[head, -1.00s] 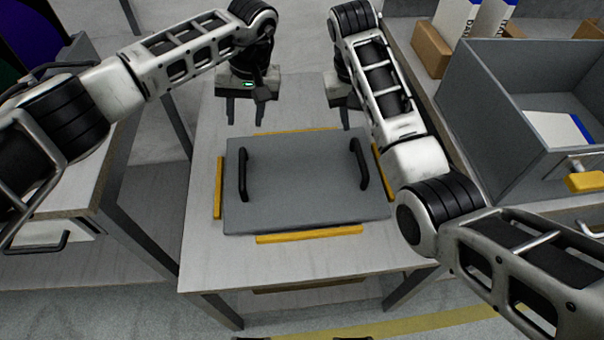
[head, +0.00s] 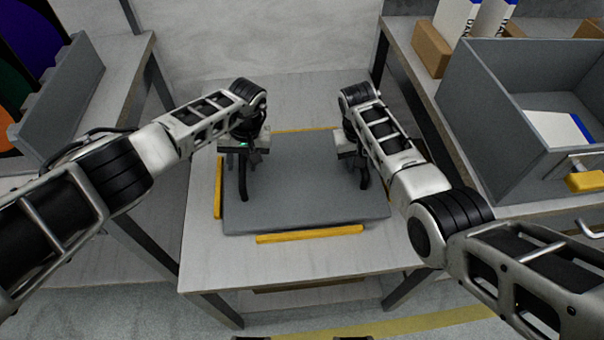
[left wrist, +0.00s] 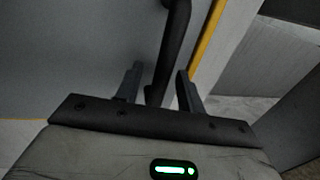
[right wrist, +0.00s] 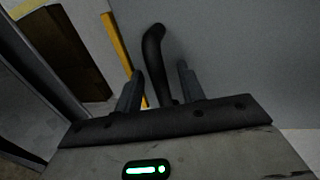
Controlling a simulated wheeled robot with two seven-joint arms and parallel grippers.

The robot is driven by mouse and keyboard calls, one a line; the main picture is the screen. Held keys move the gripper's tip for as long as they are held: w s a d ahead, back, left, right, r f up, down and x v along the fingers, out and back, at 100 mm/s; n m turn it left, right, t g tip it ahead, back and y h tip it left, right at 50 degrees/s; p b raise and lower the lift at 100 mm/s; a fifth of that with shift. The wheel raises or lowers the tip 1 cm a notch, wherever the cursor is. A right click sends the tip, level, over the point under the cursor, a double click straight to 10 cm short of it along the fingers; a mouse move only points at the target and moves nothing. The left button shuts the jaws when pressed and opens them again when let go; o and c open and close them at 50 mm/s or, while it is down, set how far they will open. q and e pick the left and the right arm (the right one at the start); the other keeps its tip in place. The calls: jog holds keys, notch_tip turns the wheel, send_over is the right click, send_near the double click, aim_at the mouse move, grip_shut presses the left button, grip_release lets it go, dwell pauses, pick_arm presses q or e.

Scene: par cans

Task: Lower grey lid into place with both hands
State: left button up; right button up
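The grey lid (head: 300,205) lies flat on the table, between yellow strips. It carries two black handles, a left one (head: 243,185) and a right one (head: 364,175). My left gripper (head: 236,170) is at the far end of the left handle. In the left wrist view its fingers (left wrist: 158,88) are open, with the handle (left wrist: 174,45) between them. My right gripper (head: 356,172) is at the right handle, partly hidden by its arm. In the right wrist view its fingers (right wrist: 160,85) are open on either side of the handle (right wrist: 153,50).
Yellow strips lie near the lid's front (head: 310,234) and left (head: 218,188) edges. A grey open box (head: 490,130) stands on the right bench, with a cardboard box (head: 431,50) behind it. The table's front strip (head: 300,265) is clear.

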pick_arm(q)
jog(key=shift+f, duration=0.15)
pick_arm(e)
jog(key=shift+f, duration=0.15)
pick_arm(q)
jog(key=shift+c, duration=0.2)
pick_arm(e)
jog(key=shift+c, duration=0.3)
pick_arm(q)
grip_shut()
pick_arm(e)
grip_shut()
